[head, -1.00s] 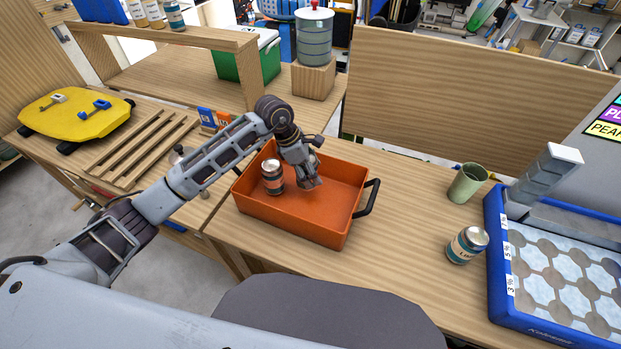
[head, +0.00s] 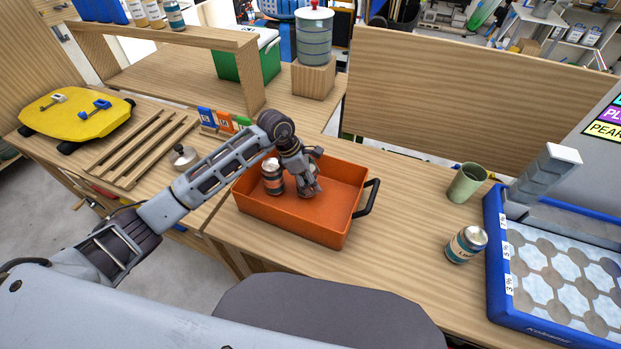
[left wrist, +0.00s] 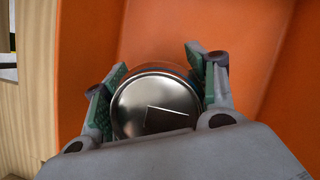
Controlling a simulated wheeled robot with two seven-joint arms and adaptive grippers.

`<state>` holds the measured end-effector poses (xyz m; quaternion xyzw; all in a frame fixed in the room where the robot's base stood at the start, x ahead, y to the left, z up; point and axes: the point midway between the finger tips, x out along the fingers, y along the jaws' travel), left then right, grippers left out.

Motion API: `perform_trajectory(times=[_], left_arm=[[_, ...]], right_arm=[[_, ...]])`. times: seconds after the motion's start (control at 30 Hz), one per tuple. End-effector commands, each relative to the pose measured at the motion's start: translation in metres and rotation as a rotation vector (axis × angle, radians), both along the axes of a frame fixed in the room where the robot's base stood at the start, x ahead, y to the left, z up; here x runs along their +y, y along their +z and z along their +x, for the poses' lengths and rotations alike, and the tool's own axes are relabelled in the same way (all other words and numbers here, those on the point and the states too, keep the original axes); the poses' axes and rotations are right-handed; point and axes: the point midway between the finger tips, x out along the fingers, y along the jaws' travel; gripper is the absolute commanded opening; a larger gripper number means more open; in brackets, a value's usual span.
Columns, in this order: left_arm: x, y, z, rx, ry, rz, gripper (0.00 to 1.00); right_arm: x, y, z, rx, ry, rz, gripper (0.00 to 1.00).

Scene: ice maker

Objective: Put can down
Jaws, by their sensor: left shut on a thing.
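My left gripper (head: 309,188) reaches down into the orange tray (head: 290,224) from above. In the left wrist view, its two green-padded fingers (left wrist: 155,95) are closed on either side of a can (left wrist: 140,105) with a shiny silver top. The orange tray surface (left wrist: 190,25) lies behind this can. In the head view the held can is mostly hidden by the gripper, so I cannot tell whether it touches the tray floor. Another can (head: 272,178), dark with a pale band and silver lid, stands upright in the tray just left of the gripper. My right gripper is out of view.
The tray has a black handle (head: 369,199) on its right. A blue-labelled can (head: 466,245), a green cup (head: 467,183) and a blue-framed ice tray (head: 495,270) are further right. The table between the orange tray and these is clear.

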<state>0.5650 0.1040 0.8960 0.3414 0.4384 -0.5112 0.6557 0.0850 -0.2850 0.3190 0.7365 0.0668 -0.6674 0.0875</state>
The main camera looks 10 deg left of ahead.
Motion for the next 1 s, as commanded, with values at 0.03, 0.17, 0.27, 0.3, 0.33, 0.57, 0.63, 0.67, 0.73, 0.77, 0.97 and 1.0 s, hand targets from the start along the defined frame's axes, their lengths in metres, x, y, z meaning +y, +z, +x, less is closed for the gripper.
perform_trajectory(times=[0.03,0.17,0.27,0.3,0.33,0.57,0.63,0.67,0.73,0.77,0.97,1.0], left_arm=[[-0.0001,0.0000,0.0004,-0.002,-0.001,-0.001,0.17],[-0.0001,-0.0020,0.0003,-0.001,0.000,-0.001,0.17],[0.0000,-0.0030,-0.0001,0.000,0.000,0.000,0.63],[0.0001,-0.0029,0.0000,0.000,0.000,0.000,0.68],[0.0001,-0.0029,0.0000,0.000,0.000,0.000,0.72],[0.0001,-0.0027,0.0000,0.000,0.000,0.000,0.79],[0.0001,-0.0027,0.0000,0.000,0.000,0.000,0.79],[0.0001,-0.0027,0.0000,0.000,0.000,0.000,0.79],[0.0000,-0.0026,-0.0001,0.000,0.000,0.000,0.79],[-0.0001,-0.0025,-0.0001,0.000,0.000,0.000,0.79],[-0.0001,0.0010,-0.0001,0.000,0.000,0.000,0.79],[0.0013,0.0037,0.0004,-0.002,0.001,0.000,0.79]], right_arm=[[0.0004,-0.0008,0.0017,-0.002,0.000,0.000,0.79],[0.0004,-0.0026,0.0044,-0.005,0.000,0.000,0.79],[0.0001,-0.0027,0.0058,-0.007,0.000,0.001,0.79],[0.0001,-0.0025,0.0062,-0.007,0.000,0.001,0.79],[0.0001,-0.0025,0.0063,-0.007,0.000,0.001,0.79],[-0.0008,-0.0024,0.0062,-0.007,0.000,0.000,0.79],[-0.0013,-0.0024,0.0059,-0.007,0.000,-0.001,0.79],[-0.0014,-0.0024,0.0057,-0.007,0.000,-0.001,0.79],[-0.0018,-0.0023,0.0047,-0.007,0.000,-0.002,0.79],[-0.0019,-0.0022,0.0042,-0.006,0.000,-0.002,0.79],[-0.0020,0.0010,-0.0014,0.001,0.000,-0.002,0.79],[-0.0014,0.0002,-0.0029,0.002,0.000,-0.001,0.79]])
